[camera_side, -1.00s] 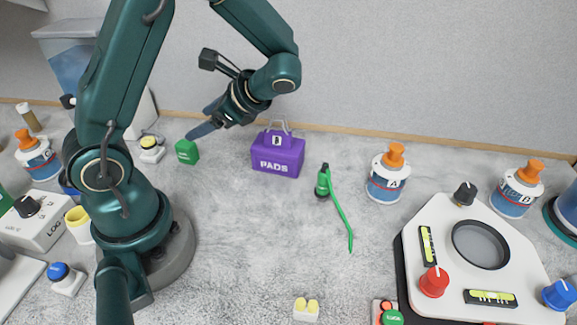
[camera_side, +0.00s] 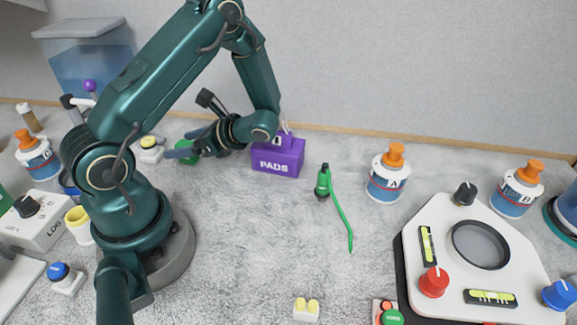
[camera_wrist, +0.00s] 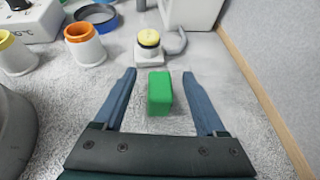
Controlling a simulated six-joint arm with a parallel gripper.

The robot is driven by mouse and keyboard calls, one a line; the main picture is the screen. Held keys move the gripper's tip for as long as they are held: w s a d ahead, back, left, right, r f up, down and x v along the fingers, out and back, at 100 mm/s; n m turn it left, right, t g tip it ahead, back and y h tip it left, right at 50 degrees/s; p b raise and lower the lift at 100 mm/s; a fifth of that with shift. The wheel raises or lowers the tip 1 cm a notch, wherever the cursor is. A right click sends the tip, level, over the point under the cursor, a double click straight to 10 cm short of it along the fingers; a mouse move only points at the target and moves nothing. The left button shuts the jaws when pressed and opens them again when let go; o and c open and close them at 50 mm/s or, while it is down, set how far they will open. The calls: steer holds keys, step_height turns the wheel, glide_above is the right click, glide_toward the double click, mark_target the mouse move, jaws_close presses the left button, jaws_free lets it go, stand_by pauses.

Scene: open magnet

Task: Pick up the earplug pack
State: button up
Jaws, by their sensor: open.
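A small green box (camera_wrist: 160,93), which looks like the earplug pack, stands on the grey table. Its label cannot be read. In the side view the green box (camera_side: 182,145) is partly hidden by my fingers. My gripper (camera_wrist: 159,74) is open, with one blue finger on each side of the box and a visible gap on both sides in the wrist view. In the side view my gripper (camera_side: 173,152) is low at the box, its fingers pointing left.
A yellow-topped white button unit (camera_wrist: 149,44) stands just beyond the fingertips. A purple PADS box (camera_side: 277,160) stands right of my gripper. The wall edge (camera_wrist: 262,97) runs along the right of the wrist view. The table's middle holds a green tool (camera_side: 323,182). A yellow-and-white piece (camera_side: 306,310) lies in front.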

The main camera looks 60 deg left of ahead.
jaws_close()
steer(key=shift+r, duration=0.15)
